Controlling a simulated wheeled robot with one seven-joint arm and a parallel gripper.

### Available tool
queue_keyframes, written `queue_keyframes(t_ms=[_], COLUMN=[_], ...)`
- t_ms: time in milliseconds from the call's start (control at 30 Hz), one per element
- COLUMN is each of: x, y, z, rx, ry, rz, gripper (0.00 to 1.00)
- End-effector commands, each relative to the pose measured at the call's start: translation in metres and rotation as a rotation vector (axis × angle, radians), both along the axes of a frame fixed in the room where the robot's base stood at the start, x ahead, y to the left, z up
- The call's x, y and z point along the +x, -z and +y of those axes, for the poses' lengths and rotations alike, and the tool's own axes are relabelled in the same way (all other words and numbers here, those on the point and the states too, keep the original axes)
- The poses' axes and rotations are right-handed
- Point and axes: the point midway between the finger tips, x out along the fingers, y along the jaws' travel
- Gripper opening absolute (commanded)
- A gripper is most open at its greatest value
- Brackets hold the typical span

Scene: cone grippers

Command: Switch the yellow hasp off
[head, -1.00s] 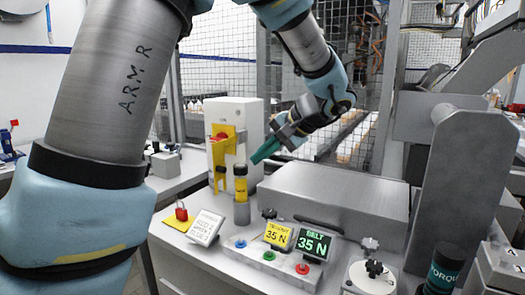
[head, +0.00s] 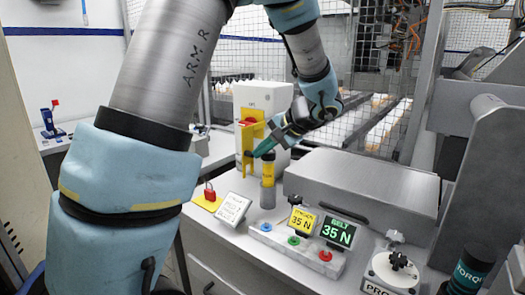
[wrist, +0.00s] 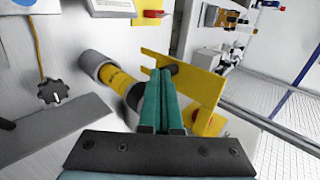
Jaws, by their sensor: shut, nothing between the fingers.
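In the wrist view the hasp (wrist: 205,88) is a yellow frame just beyond and right of the fingers. My gripper (head: 259,153) has green fingers, pressed together and empty. The fingers hide part of the hasp.
A yellow-and-grey cylinder (head: 268,180) stands upright just in front of the gripper. A red padlock on a yellow pad (head: 208,198), a white sign (head: 233,208) and a button panel (head: 295,247) lie nearer. A grey metal cover (head: 365,190) fills the right.

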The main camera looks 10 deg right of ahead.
Motion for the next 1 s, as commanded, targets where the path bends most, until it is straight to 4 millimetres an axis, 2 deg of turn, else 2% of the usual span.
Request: queue_keyframes(t_ms=[267, 433, 767, 1000], x=[0.002, 0.006, 0.024, 0.044], y=[0.002, 0.005, 0.006, 0.001], z=[0.005, 0.016, 0.046, 0.065], rx=[-0.001, -0.004, -0.004, -0.003], ry=[0.041, 0.128, 0.416, 0.643], rz=[-0.001, -0.002, -0.002, 0.000], gripper=[0.00, 0.00, 0.00, 0.00])
